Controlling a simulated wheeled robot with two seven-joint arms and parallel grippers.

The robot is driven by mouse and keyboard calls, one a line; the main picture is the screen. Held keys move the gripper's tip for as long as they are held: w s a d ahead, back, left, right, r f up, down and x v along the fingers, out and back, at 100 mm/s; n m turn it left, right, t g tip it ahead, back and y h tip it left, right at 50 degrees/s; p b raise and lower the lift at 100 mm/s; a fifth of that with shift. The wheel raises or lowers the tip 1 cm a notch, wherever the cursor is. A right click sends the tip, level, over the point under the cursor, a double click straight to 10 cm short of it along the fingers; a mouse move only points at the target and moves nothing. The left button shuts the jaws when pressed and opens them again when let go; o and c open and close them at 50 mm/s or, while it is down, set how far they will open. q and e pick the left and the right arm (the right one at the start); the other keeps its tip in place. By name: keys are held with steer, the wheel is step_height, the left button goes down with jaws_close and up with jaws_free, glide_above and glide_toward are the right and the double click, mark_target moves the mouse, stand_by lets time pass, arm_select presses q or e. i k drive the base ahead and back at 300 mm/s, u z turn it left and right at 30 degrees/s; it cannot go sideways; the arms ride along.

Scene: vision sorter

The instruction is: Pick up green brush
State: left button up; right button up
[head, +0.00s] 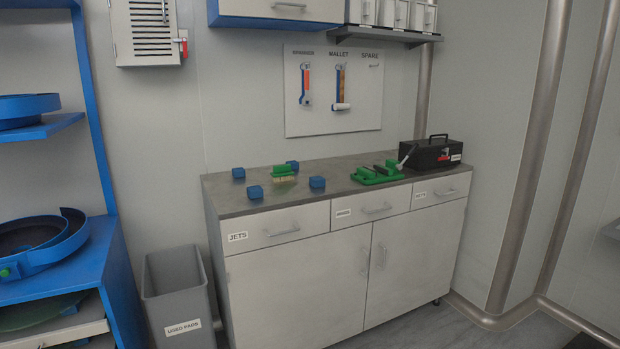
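The green brush (283,171) lies on the dark top of the cabinet (225,194), toward its left half. It has a green upper part and pale bristles underneath. Blue blocks stand around it: one at the back left (238,173), one behind it (293,165), one at the front left (255,192) and one at the front right (317,182). The brush appears apart from them. Neither of my grippers is in the head view.
A green vise-like tool (378,174) and a black toolbox (430,153) stand on the right of the top. A grey bin (180,290) is left of the cabinet. A blue shelf unit (95,130) fills the far left. Floor shows at the lower right.

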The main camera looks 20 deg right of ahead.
mark_target(282, 172)
steer(key=u, duration=0.1)
steer(key=k, duration=0.3)
steer(key=z, duration=1.55)
steer(key=i, duration=1.3)
steer(key=u, duration=1.1)
steer(key=i, duration=0.8)
steer(key=u, duration=0.9)
